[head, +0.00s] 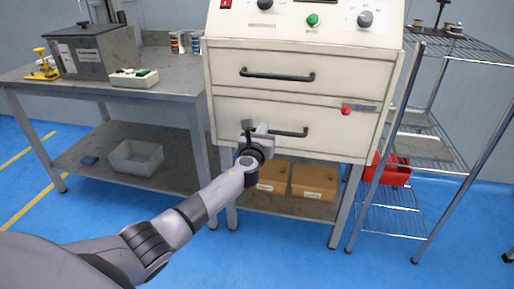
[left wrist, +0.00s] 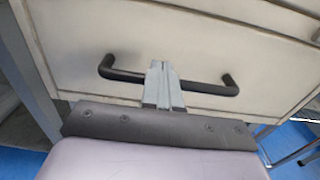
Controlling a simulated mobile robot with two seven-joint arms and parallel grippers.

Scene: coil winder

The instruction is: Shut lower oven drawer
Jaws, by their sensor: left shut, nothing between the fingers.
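The lower oven drawer (head: 340,133) is the lower of two cream fronts on the cabinet, and its front looks about flush with the cabinet. Its black bar handle (head: 290,132) is partly hidden behind my left gripper (head: 262,128). In the left wrist view the drawer front (left wrist: 200,40) fills most of the picture, with the handle (left wrist: 205,86) running behind the fingers. My left gripper (left wrist: 164,72) is shut and empty, its fingertips at the middle of the handle. I cannot tell whether they touch it. My right gripper is not in view.
The upper drawer (head: 350,88) has its own black handle (head: 277,75). A red knob (head: 346,110) sits at the lower drawer's upper right. Cardboard boxes (head: 315,181) lie on the shelf below. A workbench (head: 180,85) stands left, a wire rack (head: 420,150) right. Blue floor in front is clear.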

